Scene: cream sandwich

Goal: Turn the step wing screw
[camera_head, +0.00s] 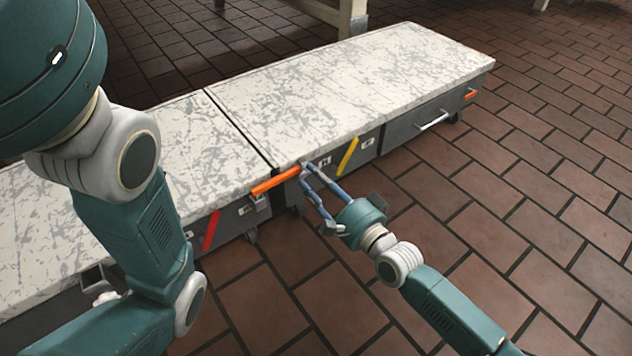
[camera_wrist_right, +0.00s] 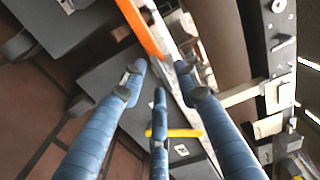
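I cannot pick out the step wing screw for certain in either view. My right gripper (camera_head: 305,174) is at the front edge of the marble-topped units, just right of the end of an orange bar (camera_head: 276,180). In the right wrist view its blue fingers (camera_wrist_right: 160,82) are spread apart, with no object clearly held. Past the fingertips there, small metal parts and a pale rail (camera_wrist_right: 170,45) run beside the orange bar (camera_wrist_right: 138,25); the fingers partly hide them.
Two marble-topped units (camera_head: 350,80) stand end to end with a narrow dark gap. A yellow bar (camera_head: 348,156), a red bar (camera_head: 211,230) and a metal handle (camera_head: 433,121) are on their fronts. The brick floor (camera_head: 530,200) at right is clear.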

